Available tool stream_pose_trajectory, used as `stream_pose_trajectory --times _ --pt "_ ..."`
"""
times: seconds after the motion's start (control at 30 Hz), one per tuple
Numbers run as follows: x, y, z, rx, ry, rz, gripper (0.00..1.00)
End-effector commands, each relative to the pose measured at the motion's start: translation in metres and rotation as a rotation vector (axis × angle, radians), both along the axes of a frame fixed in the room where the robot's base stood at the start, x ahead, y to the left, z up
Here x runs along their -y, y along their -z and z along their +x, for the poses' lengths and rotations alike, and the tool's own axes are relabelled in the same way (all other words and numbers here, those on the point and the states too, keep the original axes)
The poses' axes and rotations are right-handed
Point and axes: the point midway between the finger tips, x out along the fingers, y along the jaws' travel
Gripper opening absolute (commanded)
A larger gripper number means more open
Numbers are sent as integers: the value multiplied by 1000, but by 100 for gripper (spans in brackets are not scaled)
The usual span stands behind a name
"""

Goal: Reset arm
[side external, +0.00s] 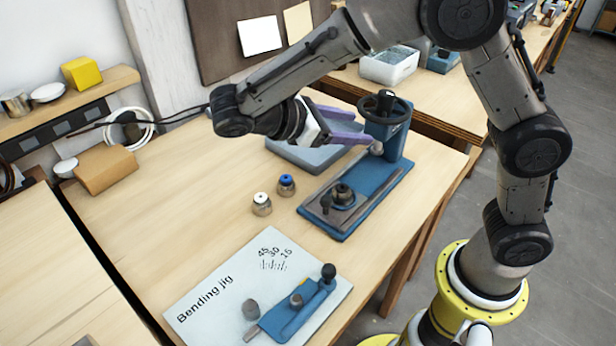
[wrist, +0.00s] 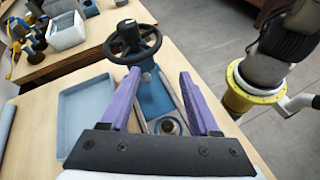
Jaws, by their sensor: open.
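My gripper (side external: 360,130) is open and empty, its two purple fingers apart. In the side external view it hangs above the table, over the grey tray and beside the handwheel of the blue press. In the wrist view my gripper (wrist: 158,92) spreads on either side of the blue press (wrist: 155,98), whose black handwheel (wrist: 132,42) stands ahead. The blue press (side external: 388,190) stands upright on the table with a dark round fitting on its bed. I cannot tell how much clearance lies between the fingers and the press.
A grey-blue tray (side external: 290,150) lies under my gripper. A white-topped bottle (side external: 262,204) and a blue-topped bottle (side external: 286,185) stand left of the press. The bending jig board (side external: 215,300) lies at the front. The table's left part is mostly clear.

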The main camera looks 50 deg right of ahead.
Motion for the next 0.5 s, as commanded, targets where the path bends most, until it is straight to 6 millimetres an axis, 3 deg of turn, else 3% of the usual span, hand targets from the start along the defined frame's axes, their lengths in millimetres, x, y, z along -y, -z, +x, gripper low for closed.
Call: stream_pose_trajectory --times 0.03,0.2,0.33,0.5 --pt "17 -13 -11 53 46 57 62" --pt "54 -34 -51 230 176 237 62" --pt "72 -40 -84 387 271 370 62" --pt "81 -38 -124 623 389 541 62"
